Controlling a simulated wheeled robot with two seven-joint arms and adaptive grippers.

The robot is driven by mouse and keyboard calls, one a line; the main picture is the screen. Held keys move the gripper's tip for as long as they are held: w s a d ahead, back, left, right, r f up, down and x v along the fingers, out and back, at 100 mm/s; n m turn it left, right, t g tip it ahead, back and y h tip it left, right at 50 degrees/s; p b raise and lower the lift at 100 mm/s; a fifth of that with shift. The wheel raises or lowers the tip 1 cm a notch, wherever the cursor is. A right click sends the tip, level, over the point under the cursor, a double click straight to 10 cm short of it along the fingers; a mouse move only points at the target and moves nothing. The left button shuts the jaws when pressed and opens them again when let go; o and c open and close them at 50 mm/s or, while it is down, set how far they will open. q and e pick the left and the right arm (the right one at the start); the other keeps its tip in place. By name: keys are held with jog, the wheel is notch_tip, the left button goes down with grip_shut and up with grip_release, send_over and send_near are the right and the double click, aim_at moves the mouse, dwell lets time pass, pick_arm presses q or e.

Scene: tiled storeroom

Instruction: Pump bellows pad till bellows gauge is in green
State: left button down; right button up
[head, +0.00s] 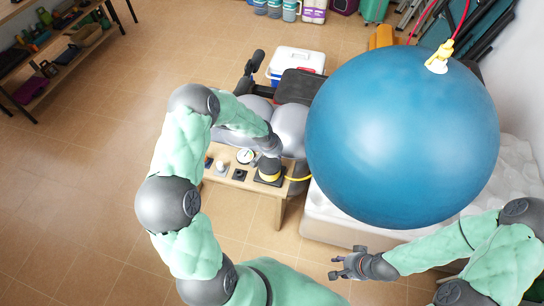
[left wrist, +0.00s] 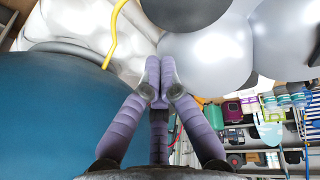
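The bellows (head: 269,173), dark with a yellow band on a black base, stands at the right end of a small wooden table. The bellows gauge (head: 245,156), a small round white dial, is left of it; its needle is too small to read. My left gripper (head: 269,156) is just above the bellows pad and hides part of its top; contact cannot be told. In the left wrist view its fingers (left wrist: 158,82) are together, with nothing seen between them. My right gripper (head: 345,266) is open and empty, in front of the white plinth.
A big blue ball (head: 402,135) rests right of the wooden table (head: 226,179). A yellow hose (head: 298,179) runs from the bellows toward it. Small items stand at the table's left end. Grey rounded shapes (head: 290,127) lie behind. The left floor is clear.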

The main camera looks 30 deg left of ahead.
aim_at(272, 164)
pick_arm(q)
notch_tip(272, 164, up, 8)
jog(key=a+g+y+p, duration=0.1)
jog(key=a+g+p, duration=0.1)
jog(key=g, duration=0.1)
jog(key=shift+s+a+n+g, duration=0.15)
jog(key=shift+a+n+g, duration=0.1)
jog(key=shift+n+g, duration=0.15)
jog(key=shift+f, duration=0.1)
notch_tip(272, 164, down, 14)
jog(key=b, duration=0.3)
dwell(0.3)
